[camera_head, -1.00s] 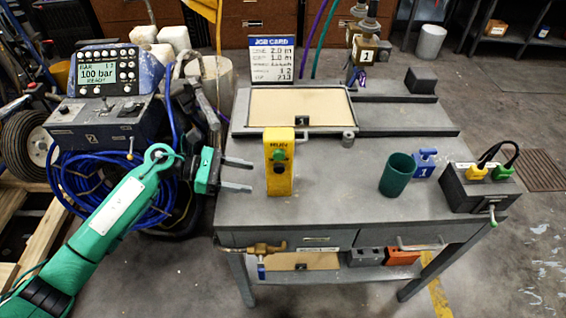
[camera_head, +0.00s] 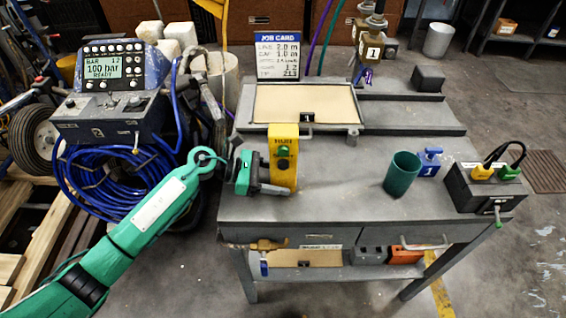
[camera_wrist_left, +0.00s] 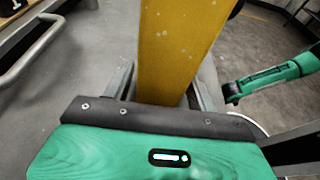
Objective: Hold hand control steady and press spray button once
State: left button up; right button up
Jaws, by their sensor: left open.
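The yellow hand control (camera_head: 284,148) stands upright on the grey table, with a green button (camera_head: 284,152) and a dark round knob below it on its front. My left gripper (camera_head: 276,184) is at its lower part, coming from the left. In the left wrist view the yellow body (camera_wrist_left: 180,45) stands between the two spread fingers (camera_wrist_left: 163,85), with a gap visible at the left finger. The jaws are open. Part of the control's lower left side is hidden by the gripper. My right gripper is not in view.
The striper console (camera_head: 110,72) reads 100 bar, READY, above a coil of blue hose (camera_head: 100,180). A framed tan panel (camera_head: 295,105) and job card (camera_head: 278,56) are behind the control. A green cup (camera_head: 401,175) and blue block (camera_head: 429,163) stand right; the table between is clear.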

pick_arm(q)
jog(key=shift+d, duration=0.1)
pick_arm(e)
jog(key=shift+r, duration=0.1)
pick_arm(q)
jog(key=shift+c, duration=0.5)
jog(key=c, duration=0.8)
jog(key=shift+c, duration=0.4)
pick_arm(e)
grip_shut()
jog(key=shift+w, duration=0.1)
